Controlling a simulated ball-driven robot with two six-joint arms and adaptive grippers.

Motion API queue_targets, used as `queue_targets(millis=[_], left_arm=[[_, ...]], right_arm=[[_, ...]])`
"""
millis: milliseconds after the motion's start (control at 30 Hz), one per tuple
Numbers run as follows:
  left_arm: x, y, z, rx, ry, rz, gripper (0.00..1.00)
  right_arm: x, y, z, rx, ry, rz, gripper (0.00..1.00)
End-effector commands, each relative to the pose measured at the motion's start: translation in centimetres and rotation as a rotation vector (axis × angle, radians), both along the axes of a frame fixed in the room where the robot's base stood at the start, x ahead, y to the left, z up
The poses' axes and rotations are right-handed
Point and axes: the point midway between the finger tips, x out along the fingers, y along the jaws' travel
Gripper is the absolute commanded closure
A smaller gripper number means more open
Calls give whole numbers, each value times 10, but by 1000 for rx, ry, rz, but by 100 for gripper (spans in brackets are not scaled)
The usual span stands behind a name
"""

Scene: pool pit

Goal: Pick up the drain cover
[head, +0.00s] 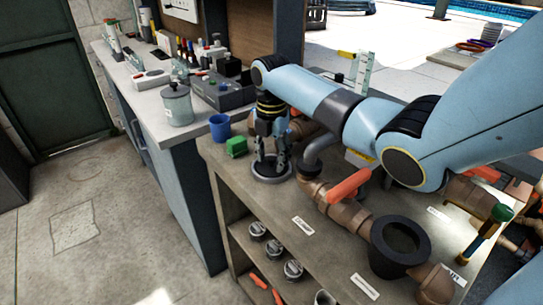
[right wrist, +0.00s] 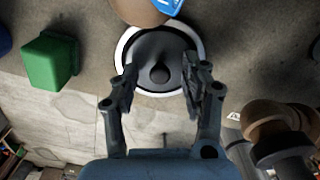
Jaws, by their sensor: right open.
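A round grey disc with a lighter rim and a dark centre, which looks like the drain cover (head: 271,179), lies on the workbench near its left edge. In the right wrist view the gripper (right wrist: 160,72) is open and empty, with fingertips on either side of the cover's middle. I cannot tell whether they touch it. My left gripper is not in view.
A green box (head: 236,147) and a blue cup (head: 220,128) stand left of the gripper. A grey bent pipe (head: 318,150) and brown pipes with an orange handle (head: 350,186) are close on the right. A dark round collar (head: 399,246) stands at the front.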

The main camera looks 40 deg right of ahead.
Motion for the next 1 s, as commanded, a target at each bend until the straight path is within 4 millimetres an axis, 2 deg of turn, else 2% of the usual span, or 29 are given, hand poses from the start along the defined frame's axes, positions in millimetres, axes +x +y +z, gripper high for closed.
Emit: queue_targets(millis=[133,167,500,867,1000], left_arm=[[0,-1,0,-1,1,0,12],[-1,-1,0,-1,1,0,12],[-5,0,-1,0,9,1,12],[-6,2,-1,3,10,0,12],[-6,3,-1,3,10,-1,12]], right_arm=[[0,0,0,0,0,0,54],[0,0,0,0,0,0,56],[0,0,1,-1,0,0,100],[0,-1,2,-1,-1,0,100],[1,-1,18,-3,-4,0,100]])
